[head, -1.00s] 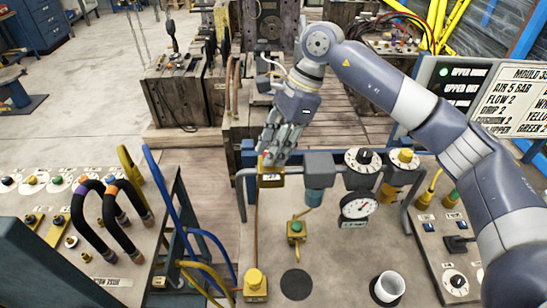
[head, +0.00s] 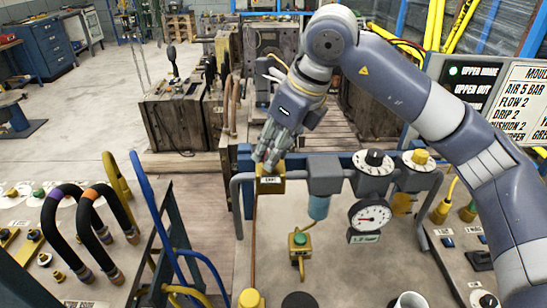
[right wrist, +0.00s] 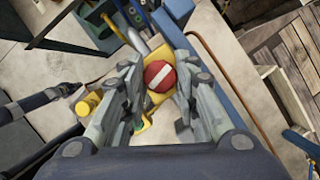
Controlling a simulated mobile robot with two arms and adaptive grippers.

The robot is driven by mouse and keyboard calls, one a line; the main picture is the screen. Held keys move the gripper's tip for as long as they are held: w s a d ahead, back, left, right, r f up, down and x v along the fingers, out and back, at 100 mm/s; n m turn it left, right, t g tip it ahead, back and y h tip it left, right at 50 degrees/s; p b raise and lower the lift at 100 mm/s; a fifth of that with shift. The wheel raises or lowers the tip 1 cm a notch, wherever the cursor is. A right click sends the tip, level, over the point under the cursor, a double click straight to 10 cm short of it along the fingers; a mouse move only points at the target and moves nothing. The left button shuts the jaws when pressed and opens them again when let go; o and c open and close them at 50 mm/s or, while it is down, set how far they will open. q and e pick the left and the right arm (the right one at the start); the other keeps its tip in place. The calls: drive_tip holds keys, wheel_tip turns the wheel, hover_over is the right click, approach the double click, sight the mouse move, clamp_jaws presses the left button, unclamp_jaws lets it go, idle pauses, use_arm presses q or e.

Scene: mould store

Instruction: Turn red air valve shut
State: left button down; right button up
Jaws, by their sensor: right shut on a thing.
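The red air valve is a round red knob with a white bar across it (right wrist: 159,76), seen in the right wrist view. It sits on a yellow valve block (head: 271,185) at the left end of the grey pipe rail; in the head view my fingers hide the knob. My right gripper (head: 267,164) reaches down onto the block from above. In the right wrist view its two fingers (right wrist: 158,88) stand on either side of the knob and are shut on it. My left gripper is not in view.
Right of the block are a grey filter unit with a blue bowl (head: 319,207), a dial knob (head: 375,160) and a pressure gauge (head: 370,215). A yellow box with a green button (head: 300,242) is below. A hose panel (head: 60,262) stands left, a mould board (head: 515,100) right.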

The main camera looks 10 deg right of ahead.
drive_tip(key=shift+m+t+h+b, duration=0.3)
drive_tip(key=shift+m+b, duration=0.45)
drive_tip(key=shift+m, duration=0.35)
drive_tip(key=o, duration=1)
drive_tip(key=shift+o, duration=0.2)
drive_tip(key=shift+r, duration=0.1)
drive_tip(key=v, duration=1.1)
drive_tip(key=shift+s+r, duration=0.15)
drive_tip(key=shift+r, duration=0.25)
